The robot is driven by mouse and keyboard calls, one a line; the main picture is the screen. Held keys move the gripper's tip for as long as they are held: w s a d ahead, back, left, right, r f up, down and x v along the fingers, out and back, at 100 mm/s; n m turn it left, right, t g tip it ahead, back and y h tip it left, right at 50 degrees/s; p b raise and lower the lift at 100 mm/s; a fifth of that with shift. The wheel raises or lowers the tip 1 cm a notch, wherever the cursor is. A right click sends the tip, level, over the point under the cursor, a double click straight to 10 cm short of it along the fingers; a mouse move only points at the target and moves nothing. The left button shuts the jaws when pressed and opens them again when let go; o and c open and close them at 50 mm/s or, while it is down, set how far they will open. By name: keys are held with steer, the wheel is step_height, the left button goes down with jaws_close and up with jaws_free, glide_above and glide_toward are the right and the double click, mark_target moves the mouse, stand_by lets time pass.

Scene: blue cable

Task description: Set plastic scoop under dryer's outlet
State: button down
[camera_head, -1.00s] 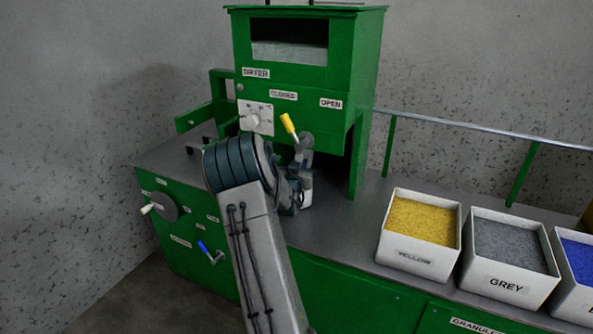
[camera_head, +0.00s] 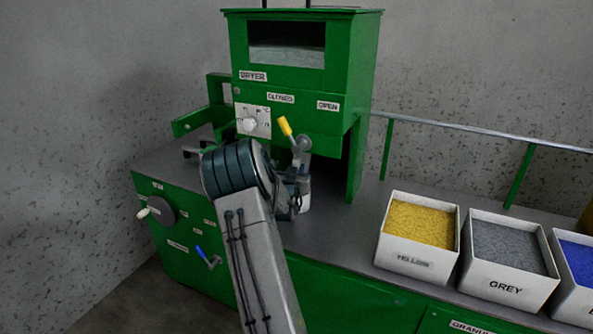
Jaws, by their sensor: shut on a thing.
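The green dryer (camera_head: 300,85) stands on the bench at the back, with a yellow-handled lever (camera_head: 285,127) on its front between the CLOSED and OPEN labels. My arm reaches up in front of it, and my gripper (camera_head: 295,186) is mostly hidden behind my wrist, low under the dryer's front. It is shut on a white piece (camera_head: 305,193), which seems to be the plastic scoop; only a small part shows beside my wrist. The outlet itself is hidden by my arm, so I cannot tell how the scoop lines up with it.
White boxes of yellow (camera_head: 418,226), grey (camera_head: 506,250) and blue granules stand on the bench at the right. A rail (camera_head: 470,128) runs along the back. A crank (camera_head: 160,209) and a blue-handled lever (camera_head: 206,256) are on the bench's left front. Bare bench top lies right of my gripper.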

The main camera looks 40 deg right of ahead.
steer(key=shift+f, duration=0.15)
steer(key=c, duration=1.2)
jaws_free()
steer(key=shift+o, duration=0.2)
steer(key=v, duration=1.3)
steer(key=shift+s+a, duration=0.2)
steer(key=shift+a, duration=0.15)
